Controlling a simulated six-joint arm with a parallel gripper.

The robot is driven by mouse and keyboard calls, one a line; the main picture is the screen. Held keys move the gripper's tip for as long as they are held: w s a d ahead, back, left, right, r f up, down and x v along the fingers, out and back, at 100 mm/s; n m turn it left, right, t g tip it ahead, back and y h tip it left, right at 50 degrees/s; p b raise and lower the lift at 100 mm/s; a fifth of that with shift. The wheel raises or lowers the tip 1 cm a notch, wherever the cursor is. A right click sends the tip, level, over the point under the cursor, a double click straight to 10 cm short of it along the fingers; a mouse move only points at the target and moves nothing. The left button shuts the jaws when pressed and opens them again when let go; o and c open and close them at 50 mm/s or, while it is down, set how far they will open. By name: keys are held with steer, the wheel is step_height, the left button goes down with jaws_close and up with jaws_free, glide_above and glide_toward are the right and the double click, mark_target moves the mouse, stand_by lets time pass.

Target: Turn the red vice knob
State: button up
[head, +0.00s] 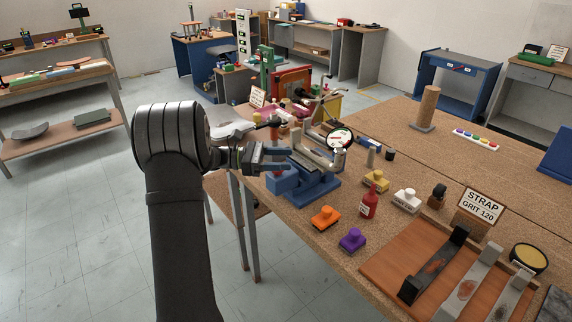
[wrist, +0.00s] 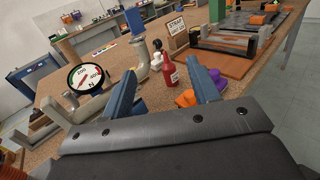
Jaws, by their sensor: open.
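A blue vice (head: 318,188) stands near the left edge of the cork-topped bench, with pale metal jaws and bars above it. My gripper (head: 284,160) is at the vice's left side, partly in front of it. In the wrist view my gripper (wrist: 162,72) has its two blue fingers spread apart, with nothing held between them. I cannot clearly make out a red knob on the vice; my gripper and the metal parts may hide it. A round dial (head: 340,138) with a red mark is just behind the vice and also shows in the wrist view (wrist: 90,78).
A red bottle (head: 369,203) stands right of the vice, near orange (head: 325,216), purple (head: 352,240), yellow (head: 376,181) and white (head: 407,200) blocks.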

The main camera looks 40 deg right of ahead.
steer(key=w+a+f+n+t+h, duration=0.25)
steer(key=w+a+f, duration=0.2)
steer(key=a, duration=0.25)
steer(key=w+a+f+n+t+h, duration=0.1)
steer(key=w+a+f+n+t, duration=0.25)
steer(key=w+a, duration=0.3)
steer(key=shift+m+t, duration=0.5)
steer(key=x, duration=1.1)
steer(key=s+x, duration=0.1)
steer(key=x, duration=0.4)
steer(key=shift+s+d+r, duration=0.1)
steer(key=shift+s+r, duration=0.1)
steer(key=shift+r, duration=0.05)
steer(key=c, duration=1)
